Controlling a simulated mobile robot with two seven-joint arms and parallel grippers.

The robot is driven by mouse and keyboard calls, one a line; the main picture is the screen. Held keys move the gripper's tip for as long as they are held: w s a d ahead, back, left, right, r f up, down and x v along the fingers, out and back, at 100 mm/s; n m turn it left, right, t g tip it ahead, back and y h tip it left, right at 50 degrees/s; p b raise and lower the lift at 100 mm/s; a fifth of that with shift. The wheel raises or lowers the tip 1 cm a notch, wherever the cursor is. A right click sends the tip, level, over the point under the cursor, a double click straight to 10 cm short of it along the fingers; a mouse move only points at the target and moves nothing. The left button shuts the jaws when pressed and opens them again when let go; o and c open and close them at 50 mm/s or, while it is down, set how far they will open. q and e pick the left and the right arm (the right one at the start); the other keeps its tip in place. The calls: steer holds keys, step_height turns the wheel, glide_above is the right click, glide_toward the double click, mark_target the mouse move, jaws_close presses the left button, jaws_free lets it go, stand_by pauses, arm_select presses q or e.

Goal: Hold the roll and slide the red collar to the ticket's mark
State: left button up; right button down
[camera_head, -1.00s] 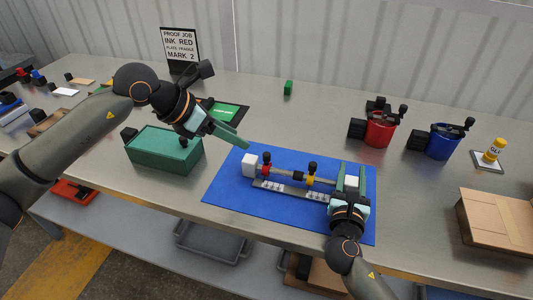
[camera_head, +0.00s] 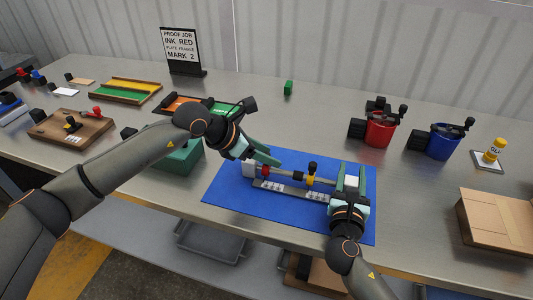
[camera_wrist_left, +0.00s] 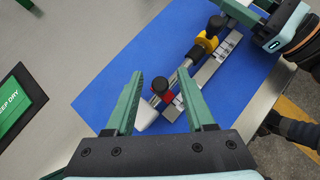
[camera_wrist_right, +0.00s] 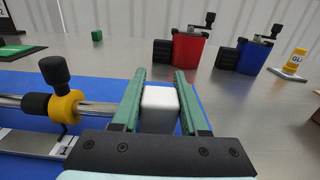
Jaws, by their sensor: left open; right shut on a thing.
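The roll (camera_head: 292,174) is a steel shaft with white end blocks, lying over a blue mat (camera_head: 225,191). My right gripper (camera_head: 352,178) is shut on its right white end block (camera_wrist_right: 160,108). The red collar (camera_head: 265,172) with a black knob sits near the roll's left end. My left gripper (camera_head: 264,157) is open just above it; in the left wrist view the red collar (camera_wrist_left: 165,95) shows between the fingers, not gripped. A yellow collar (camera_head: 311,181) sits further right. A marked strip (camera_head: 288,189) runs along the front. The ticket (camera_head: 181,46) reads INK RED, MARK 2.
A green box (camera_head: 183,160) stands behind my left forearm. Red (camera_head: 379,129) and blue (camera_head: 442,141) canisters, a yellow glue bottle (camera_head: 494,150) and a cardboard box (camera_head: 497,222) are at the right. A small green block (camera_head: 288,87) stands at the back.

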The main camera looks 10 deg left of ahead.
arm_select(q)
steer(key=shift+f, duration=0.1)
steer(key=shift+c, duration=0.3)
jaws_close()
stand_by(1.1)
